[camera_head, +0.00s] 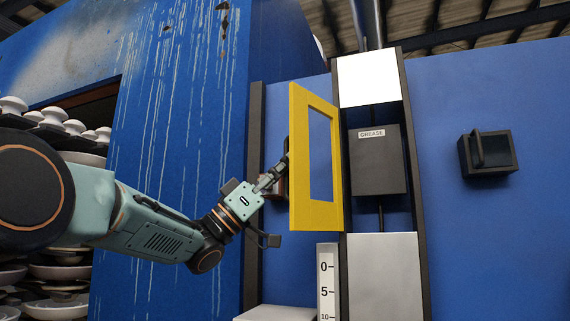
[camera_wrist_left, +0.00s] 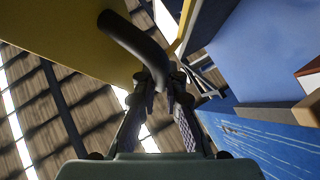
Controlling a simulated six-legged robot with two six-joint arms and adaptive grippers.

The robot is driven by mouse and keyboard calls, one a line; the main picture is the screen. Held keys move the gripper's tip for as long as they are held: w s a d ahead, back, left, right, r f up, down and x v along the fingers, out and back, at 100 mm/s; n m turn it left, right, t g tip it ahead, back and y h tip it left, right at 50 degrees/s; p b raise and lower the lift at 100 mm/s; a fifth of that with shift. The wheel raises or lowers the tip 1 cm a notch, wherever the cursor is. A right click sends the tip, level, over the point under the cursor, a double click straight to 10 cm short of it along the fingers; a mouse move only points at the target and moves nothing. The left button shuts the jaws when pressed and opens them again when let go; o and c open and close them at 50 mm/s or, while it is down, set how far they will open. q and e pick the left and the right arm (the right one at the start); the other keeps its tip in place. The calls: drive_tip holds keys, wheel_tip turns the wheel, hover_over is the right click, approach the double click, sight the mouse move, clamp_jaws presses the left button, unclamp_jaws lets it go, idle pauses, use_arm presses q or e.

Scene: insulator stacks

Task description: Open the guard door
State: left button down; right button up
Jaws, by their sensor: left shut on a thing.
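The guard door (camera_head: 299,212) is a yellow frame with a rectangular opening. In the head view it stands swung out from the cabinet, hinged on its right side by the dark post. My left gripper (camera_head: 284,168) is at the door's left edge, shut on its dark handle. In the left wrist view the black curved handle (camera_wrist_left: 135,42) runs down between the fingertips of my left gripper (camera_wrist_left: 166,88), with the yellow door (camera_wrist_left: 60,30) beside it. My right gripper is in neither view.
Behind the door's side is a grey box labelled GREASE (camera_head: 378,165) in a recess between white panels. A black handled box (camera_head: 487,153) is on the blue wall at right. White insulators (camera_head: 55,115) stand on shelves at left. A numbered scale (camera_head: 326,285) is below the door.

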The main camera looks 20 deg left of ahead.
use_arm(q)
drive_tip(key=c, duration=1.7)
unclamp_jaws()
drive_tip(key=shift+d, duration=0.1)
drive_tip(key=shift+f, duration=0.1)
drive_tip(key=v, duration=1.1)
drive_tip(key=shift+s+a+f, duration=0.15)
drive_tip(key=shift+a+f, duration=0.1)
drive_tip(key=shift+f, duration=0.05)
drive_tip(key=shift+a, duration=0.1)
